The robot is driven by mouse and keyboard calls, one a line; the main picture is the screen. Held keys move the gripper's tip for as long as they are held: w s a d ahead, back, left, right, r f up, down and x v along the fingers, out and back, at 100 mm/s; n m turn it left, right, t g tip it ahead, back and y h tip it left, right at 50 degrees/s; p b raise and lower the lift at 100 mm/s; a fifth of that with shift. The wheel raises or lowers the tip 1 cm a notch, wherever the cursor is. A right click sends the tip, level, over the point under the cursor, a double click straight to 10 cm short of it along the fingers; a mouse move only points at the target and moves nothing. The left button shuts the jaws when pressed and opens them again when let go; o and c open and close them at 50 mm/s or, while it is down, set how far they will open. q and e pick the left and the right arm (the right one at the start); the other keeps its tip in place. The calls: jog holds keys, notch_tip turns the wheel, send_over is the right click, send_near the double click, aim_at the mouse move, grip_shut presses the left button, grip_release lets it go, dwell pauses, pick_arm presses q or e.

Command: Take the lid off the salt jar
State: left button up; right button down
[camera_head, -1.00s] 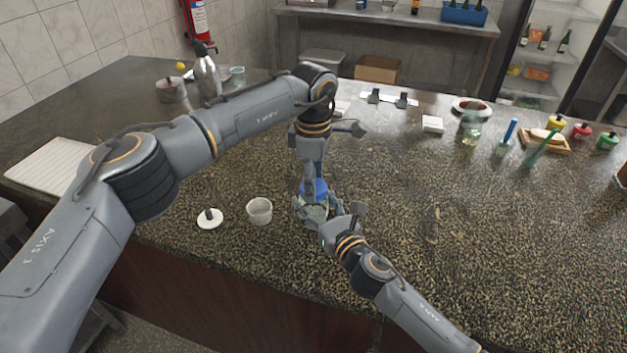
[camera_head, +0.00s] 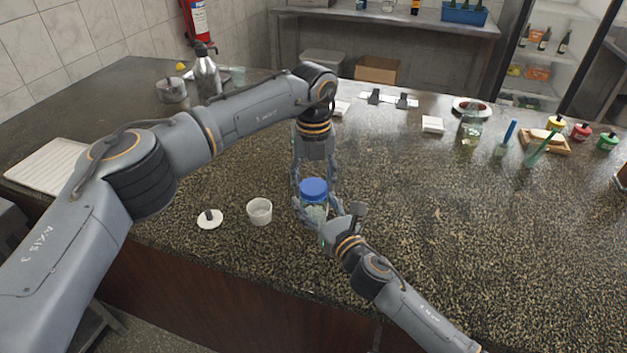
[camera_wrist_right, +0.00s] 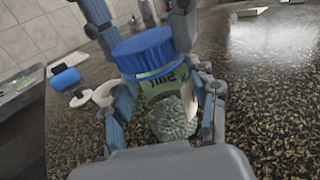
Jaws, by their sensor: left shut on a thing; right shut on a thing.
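The salt jar (camera_head: 315,211) is clear with a printed label and pale grainy contents. It stands upright near the counter's front edge, and it also shows in the right wrist view (camera_wrist_right: 172,112). Its blue lid (camera_head: 313,187) sits on top, and it fills the upper middle of the right wrist view (camera_wrist_right: 143,50). My left gripper (camera_head: 314,193) points down from above and is shut on the lid, one finger on each side. My right gripper (camera_head: 318,222) is shut on the jar body from the front right. I cannot tell whether the lid is loose.
Bottles and a wooden tray (camera_head: 545,146) stand at the back right. A white ribbed board (camera_head: 48,166) lies far left. The counter right of the jar is clear.

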aim_at(313, 186)
pick_arm(q)
jog(key=n, duration=0.6)
pick_arm(e)
jog(key=shift+f, duration=0.2)
pick_arm(q)
jog(key=shift+r, duration=0.15)
jog(key=shift+r, duration=0.9)
jog(key=shift+r, duration=0.15)
jog(key=shift+r, duration=1.9)
pick_arm(e)
jog(key=shift+c, duration=1.6)
grip_release()
jog(key=shift+r, duration=0.1)
jog(key=shift+s, duration=0.1)
